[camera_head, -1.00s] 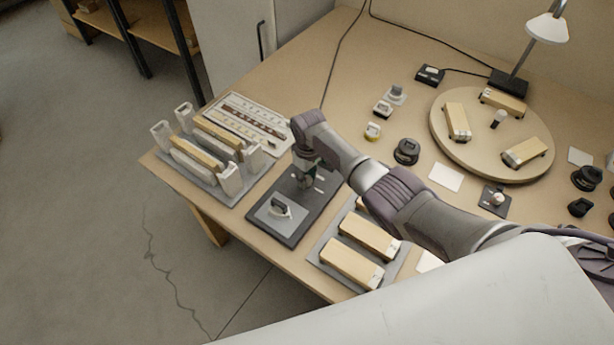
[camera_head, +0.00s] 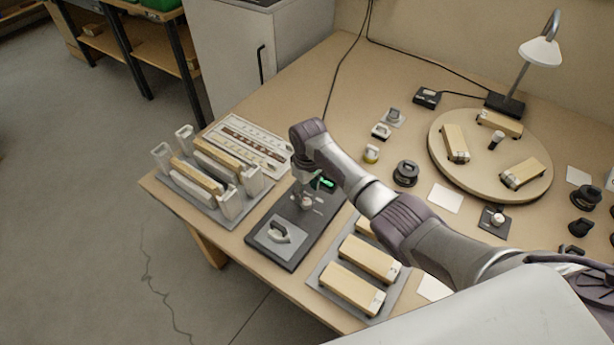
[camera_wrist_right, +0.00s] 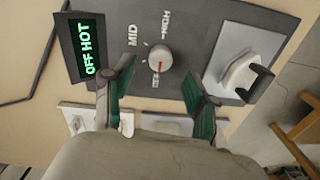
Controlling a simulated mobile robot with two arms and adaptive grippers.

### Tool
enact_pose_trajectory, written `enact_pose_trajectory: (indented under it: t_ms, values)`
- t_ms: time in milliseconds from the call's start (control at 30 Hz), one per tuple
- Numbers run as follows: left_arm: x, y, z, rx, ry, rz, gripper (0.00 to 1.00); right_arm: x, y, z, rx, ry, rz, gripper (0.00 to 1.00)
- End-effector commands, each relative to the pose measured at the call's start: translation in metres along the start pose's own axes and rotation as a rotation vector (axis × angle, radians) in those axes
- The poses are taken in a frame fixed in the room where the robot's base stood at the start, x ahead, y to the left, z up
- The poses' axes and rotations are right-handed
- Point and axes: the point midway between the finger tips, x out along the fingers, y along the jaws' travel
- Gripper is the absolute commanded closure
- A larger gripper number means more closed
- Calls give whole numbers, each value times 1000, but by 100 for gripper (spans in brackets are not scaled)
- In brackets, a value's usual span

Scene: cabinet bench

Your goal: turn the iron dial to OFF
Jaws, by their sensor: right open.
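The iron station is a dark panel (camera_head: 262,255) near the table's front edge, with a small iron (camera_head: 279,233) on a light plate at its near end. Its round dial (camera_wrist_right: 160,59) is pale with a red mark, which points at the OFF label in the wrist view. MID and HIGH are printed around it. The display (camera_wrist_right: 86,48) reads "OFF HOT" in green and also shows in the head view (camera_head: 325,183). My right gripper (camera_wrist_right: 158,84) is open over the panel, its fingers either side of the dial's near side and apart from it. My left gripper is out of view.
A rack with white uprights and wooden blocks (camera_head: 205,170) stands left of the panel. A grey tray with wooden blocks (camera_head: 315,281) lies to its right. A round board (camera_head: 470,185) and a lamp (camera_head: 540,50) are further right.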

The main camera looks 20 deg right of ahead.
Motion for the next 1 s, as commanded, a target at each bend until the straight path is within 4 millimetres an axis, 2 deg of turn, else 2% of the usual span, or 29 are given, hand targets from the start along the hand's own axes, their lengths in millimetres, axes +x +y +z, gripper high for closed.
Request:
enact_pose_trajectory:
  t_ms: [33,200,400,1000]
  values:
    - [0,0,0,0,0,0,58,-13,0,-1,0,5,2,42]
    - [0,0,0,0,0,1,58,-47,1,0,0,3,2,42]
    - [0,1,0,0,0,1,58,-71,0,0,1,1,0,42]
    - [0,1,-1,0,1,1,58,-76,0,0,0,0,0,42]
